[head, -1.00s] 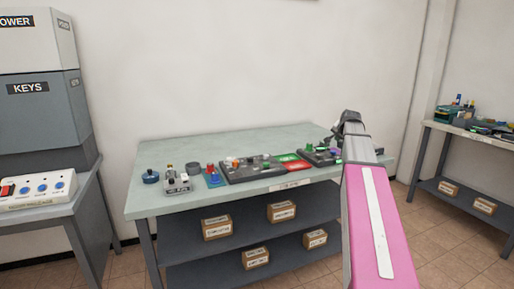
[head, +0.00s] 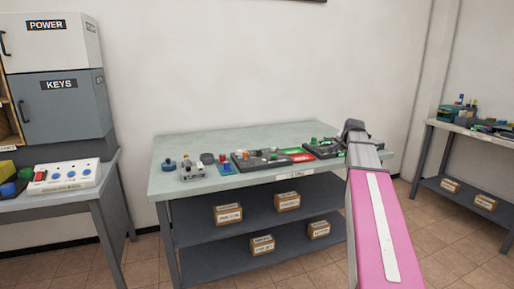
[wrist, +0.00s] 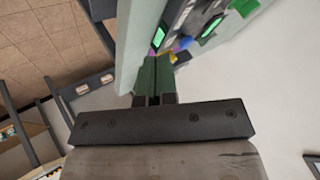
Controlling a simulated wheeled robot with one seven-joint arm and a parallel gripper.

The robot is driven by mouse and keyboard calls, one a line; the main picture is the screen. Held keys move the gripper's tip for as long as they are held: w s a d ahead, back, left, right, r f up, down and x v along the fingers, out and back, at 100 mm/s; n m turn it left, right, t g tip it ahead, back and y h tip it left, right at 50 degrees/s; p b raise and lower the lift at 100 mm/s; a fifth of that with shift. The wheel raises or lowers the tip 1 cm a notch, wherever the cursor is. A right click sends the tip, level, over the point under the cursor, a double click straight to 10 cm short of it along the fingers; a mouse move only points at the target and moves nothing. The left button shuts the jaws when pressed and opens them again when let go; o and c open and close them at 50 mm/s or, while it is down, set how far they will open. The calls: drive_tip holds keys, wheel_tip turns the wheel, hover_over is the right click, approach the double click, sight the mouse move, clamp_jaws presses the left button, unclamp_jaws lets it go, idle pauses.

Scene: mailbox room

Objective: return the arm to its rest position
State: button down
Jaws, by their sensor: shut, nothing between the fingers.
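My arm (head: 384,225), pink with a white stripe, reaches up from the lower right of the head view toward the right end of the workbench. Its far end hides the gripper there. In the wrist view my gripper (wrist: 154,88) is shut, with its two fingers together and nothing between them. The fingers point toward the bench top's edge, where green-lit devices (wrist: 209,27) show. I cannot tell how far the fingertips are from the bench.
The workbench (head: 175,147) carries several devices, with boxes (head: 228,214) on its lower shelves. At left stand a POWER and KEYS cabinet (head: 62,105) and a table with a white button panel (head: 68,175). Another table (head: 470,131) stands at far right. Tiled floor shows in front.

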drive_tip(key=s+a+f+n+g, duration=0.2)
drive_tip(key=s+a+f, duration=0.45)
drive_tip(key=f, duration=0.35)
drive_tip(key=s+a+f+n+g, duration=0.2)
drive_tip(key=s+a+f, duration=0.45)
drive_tip(key=f, duration=0.35)
drive_tip(key=s+a+f+n+g, duration=0.2)
drive_tip(key=s+a+f, duration=0.2)
drive_tip(key=s, duration=0.5)
drive_tip(key=s+a+f+n+g, duration=0.2)
drive_tip(key=s+a+f+n, duration=0.1)
drive_tip(key=s+f, duration=0.6)
drive_tip(key=shift+s+a+g, duration=0.3)
drive_tip(key=shift+s+a, duration=0.35)
drive_tip(key=shift+a, duration=0.2)
